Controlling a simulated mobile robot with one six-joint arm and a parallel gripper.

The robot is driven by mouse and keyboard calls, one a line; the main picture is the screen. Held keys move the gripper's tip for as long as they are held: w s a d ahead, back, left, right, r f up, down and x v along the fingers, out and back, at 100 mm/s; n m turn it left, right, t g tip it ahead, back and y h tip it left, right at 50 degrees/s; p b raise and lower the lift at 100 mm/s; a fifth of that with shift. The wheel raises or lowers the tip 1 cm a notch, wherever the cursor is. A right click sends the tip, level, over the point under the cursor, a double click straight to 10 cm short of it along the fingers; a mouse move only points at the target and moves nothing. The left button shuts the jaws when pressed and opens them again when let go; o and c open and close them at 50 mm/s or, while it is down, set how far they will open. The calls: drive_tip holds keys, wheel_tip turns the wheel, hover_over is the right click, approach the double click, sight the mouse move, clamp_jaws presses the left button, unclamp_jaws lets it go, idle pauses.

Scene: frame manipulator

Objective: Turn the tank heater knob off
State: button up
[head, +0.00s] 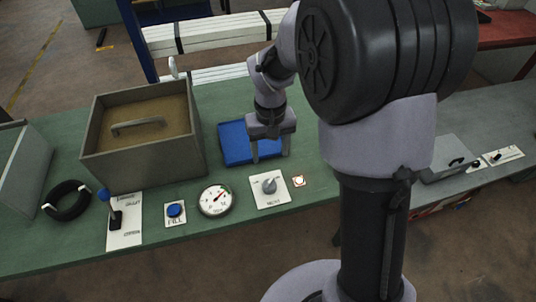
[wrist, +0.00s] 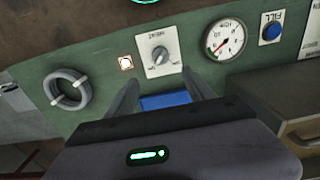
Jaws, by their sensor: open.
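The heater knob (head: 269,186) is a small grey knob on a white square plate whose lettering appears to read HEAT. It also shows in the wrist view (wrist: 159,55), just beyond the fingertips. The exact setting it points to is too small to read. My gripper (head: 270,158) is open and empty, fingers pointing down over the blue tray, behind the knob and apart from it. In the wrist view my gripper (wrist: 161,80) has its two fingers spread on either side of the blue tray. A small square indicator (head: 298,181) with a pale centre sits beside the knob plate.
A grey tank (head: 95,150) with a handled brown lid stands left of the blue tray (head: 231,133). Along the green bench's front are a round gauge (head: 215,200), a blue FILL button (head: 175,210) and a blue-topped lever (head: 110,210). A coiled ring (wrist: 55,77) lies left in the wrist view.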

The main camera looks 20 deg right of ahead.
sight(270, 182)
wheel_tip(270, 182, down, 15)
drive_tip(key=b, duration=0.5)
drive_tip(key=shift+s+a, duration=0.1)
drive_tip(key=shift+c, duration=0.4)
clamp_jaws()
